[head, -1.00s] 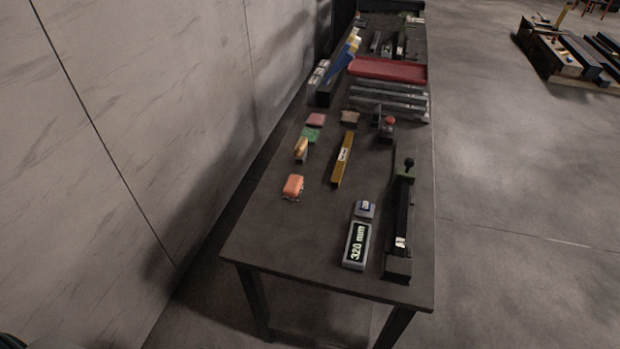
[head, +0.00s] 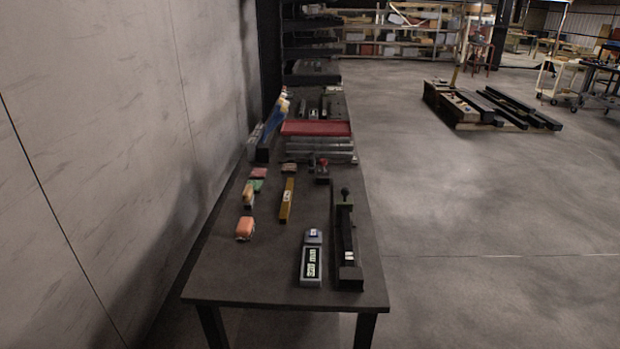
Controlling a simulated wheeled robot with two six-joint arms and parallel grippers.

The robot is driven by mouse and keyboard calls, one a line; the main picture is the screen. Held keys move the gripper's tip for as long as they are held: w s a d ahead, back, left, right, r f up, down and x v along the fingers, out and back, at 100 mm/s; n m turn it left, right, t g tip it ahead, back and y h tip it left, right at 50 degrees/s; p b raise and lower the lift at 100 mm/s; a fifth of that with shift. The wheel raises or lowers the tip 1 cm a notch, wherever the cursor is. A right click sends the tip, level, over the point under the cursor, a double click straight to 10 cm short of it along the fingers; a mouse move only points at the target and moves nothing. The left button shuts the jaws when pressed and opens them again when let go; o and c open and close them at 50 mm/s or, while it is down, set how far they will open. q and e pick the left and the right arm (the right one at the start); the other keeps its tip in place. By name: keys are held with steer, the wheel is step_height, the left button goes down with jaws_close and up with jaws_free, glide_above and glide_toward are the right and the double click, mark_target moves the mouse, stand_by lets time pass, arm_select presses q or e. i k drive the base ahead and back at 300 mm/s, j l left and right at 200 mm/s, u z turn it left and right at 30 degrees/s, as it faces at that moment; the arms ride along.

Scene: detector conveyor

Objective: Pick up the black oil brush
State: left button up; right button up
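I cannot pick out a black oil brush with certainty. A long black object with an upright knob (head: 346,245) lies along the right edge of the dark table (head: 215,277), but it looks more like a bench device than a brush. Several small dark items (head: 325,106) lie at the far end of the table, too small to tell apart. Neither of my grippers is in view.
A grey display unit (head: 311,262), a yellow bar (head: 287,200) and an orange block (head: 244,229) lie on the table. A red tray (head: 316,129) is farther back. A wall (head: 90,150) runs along the left; open floor (head: 480,230) lies right.

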mark_target(311, 165)
steer(key=k+u, duration=0.2)
steer(key=u, duration=0.2)
steer(key=k+j+u, duration=0.1)
steer(key=u, duration=0.25)
steer(key=k+j+u, duration=0.2)
steer(key=u, duration=0.2)
steer(key=l+u, duration=0.25)
steer(key=u, duration=0.15)
steer(key=l+u, duration=0.55)
steer(key=u, duration=0.3)
steer(key=k+l+u, duration=0.1)
steer(key=u, duration=0.3)
steer(key=k+l, duration=0.15)
steer(key=l, duration=0.25)
steer(key=k+l, duration=0.15)
steer(key=l, duration=0.25)
steer(key=k+l, duration=0.1)
steer(key=l, duration=0.3)
steer(key=k+l, duration=0.15)
steer(key=l, duration=0.25)
steer(key=k+l, duration=0.15)
steer(key=l, duration=0.25)
steer(key=k+l, duration=0.15)
steer(key=l, duration=0.25)
steer(key=k+l, duration=0.15)
steer(key=l, duration=0.25)
steer(key=k+l, duration=0.15)
steer(key=l, duration=0.2)
